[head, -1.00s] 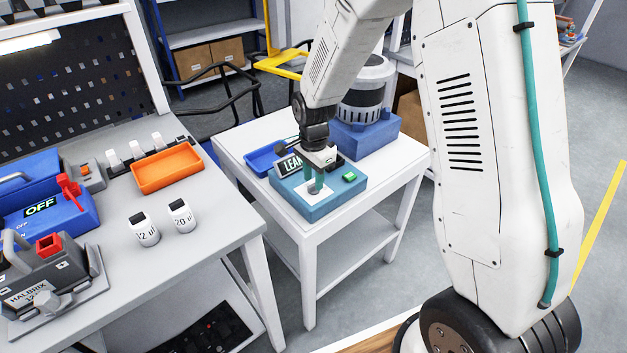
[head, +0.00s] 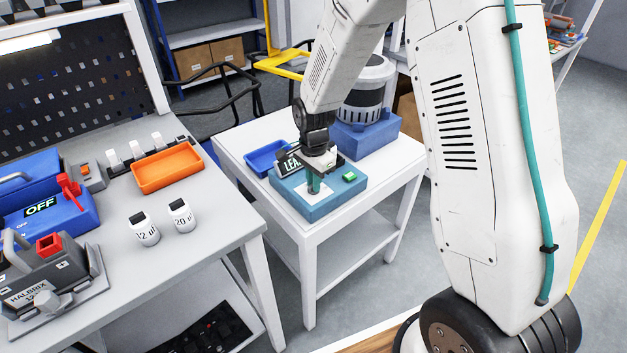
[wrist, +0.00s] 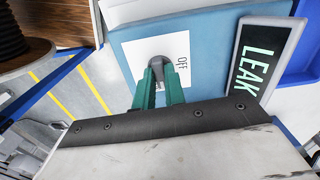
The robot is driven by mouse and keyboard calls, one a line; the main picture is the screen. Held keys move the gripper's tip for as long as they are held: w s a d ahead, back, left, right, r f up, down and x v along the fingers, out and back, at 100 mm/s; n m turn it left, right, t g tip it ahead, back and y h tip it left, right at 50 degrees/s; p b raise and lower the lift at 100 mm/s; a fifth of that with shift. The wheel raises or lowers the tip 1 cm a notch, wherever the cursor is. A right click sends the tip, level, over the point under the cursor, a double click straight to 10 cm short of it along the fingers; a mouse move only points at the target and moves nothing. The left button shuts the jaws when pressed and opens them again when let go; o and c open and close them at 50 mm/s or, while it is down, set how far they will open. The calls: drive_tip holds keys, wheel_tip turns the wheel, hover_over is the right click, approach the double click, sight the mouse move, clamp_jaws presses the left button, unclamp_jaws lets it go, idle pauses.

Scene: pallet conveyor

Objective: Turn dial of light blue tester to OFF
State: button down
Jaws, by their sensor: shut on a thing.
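The light blue tester (head: 325,206) sits on the small white table in the head view. It has a green button (head: 350,177) and a tilted sign reading LEAK (head: 291,163), which also shows in the wrist view (wrist: 258,65). My gripper (head: 315,186) points down over the tester's white dial plate (wrist: 185,47). In the wrist view my green fingers (wrist: 160,82) are shut on the grey dial (wrist: 157,62). The word OFF is printed on the plate, to the right of the dial in that view. The fingers partly hide the dial, and its pointer is not clear.
A blue tray (head: 266,157) and a blue-based machine (head: 365,137) stand close behind the tester on the white table (head: 232,150). The grey workbench at left holds an orange tray (head: 167,170), two white capacitors and other testers.

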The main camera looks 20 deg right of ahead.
drive_tip(key=n, duration=0.4)
drive_tip(key=shift+n, duration=0.3)
drive_tip(key=n, duration=0.4)
drive_tip(key=shift+w, duration=0.1)
drive_tip(key=n, duration=0.5)
drive_tip(key=shift+n, duration=1.8)
drive_tip(key=c, duration=1.5)
unclamp_jaws()
drive_tip(key=shift+o, duration=0.2)
